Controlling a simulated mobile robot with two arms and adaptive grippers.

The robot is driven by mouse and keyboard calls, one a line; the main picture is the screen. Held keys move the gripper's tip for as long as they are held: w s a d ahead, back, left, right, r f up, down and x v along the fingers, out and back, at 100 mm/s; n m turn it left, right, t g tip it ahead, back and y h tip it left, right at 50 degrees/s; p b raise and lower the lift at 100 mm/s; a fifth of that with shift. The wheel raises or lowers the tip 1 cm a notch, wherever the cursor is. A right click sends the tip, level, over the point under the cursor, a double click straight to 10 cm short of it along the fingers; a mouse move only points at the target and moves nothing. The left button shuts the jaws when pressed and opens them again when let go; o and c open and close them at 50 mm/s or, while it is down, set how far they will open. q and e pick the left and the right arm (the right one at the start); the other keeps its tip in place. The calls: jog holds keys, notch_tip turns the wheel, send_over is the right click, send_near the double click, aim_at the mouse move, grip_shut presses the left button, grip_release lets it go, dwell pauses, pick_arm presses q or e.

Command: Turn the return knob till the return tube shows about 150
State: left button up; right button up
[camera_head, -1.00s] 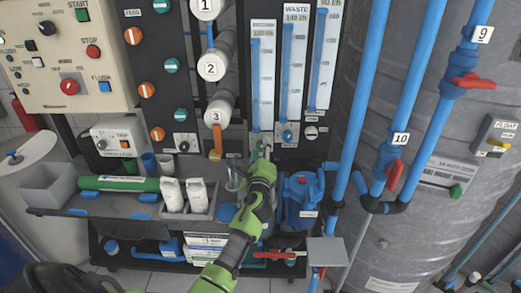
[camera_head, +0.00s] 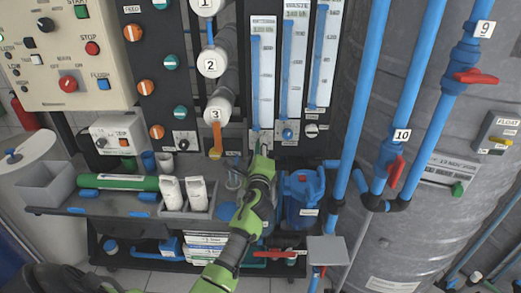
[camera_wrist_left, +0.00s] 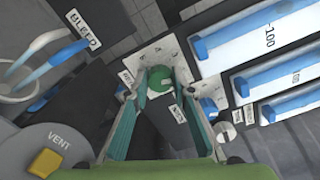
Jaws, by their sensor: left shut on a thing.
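The green return knob (camera_wrist_left: 160,80) sits on a pale plate at the foot of the tube panel. My left gripper (camera_wrist_left: 158,95) has one finger on each side of it and is shut on it. In the head view my left gripper (camera_head: 262,148) reaches up to the panel's foot and hides most of the knob. The return tube (camera_head: 262,85) is the leftmost of three upright tubes and holds a tall blue column. Its printed reading is too small to read surely. My right gripper is not in view.
The waste tube (camera_head: 292,70) and a third tube (camera_head: 323,60) stand to the right, with a blue knob (camera_head: 287,133) below the waste tube. Blue pipes (camera_head: 365,90) and a grey tank (camera_head: 440,130) lie further right. A bench (camera_head: 100,205) with bottles lies lower left.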

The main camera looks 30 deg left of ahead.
pick_arm(q)
jog(key=shift+n+b, duration=1.5)
jog(key=shift+n, duration=1.9)
jog(key=o, duration=1.1)
jog(key=v, duration=1.2)
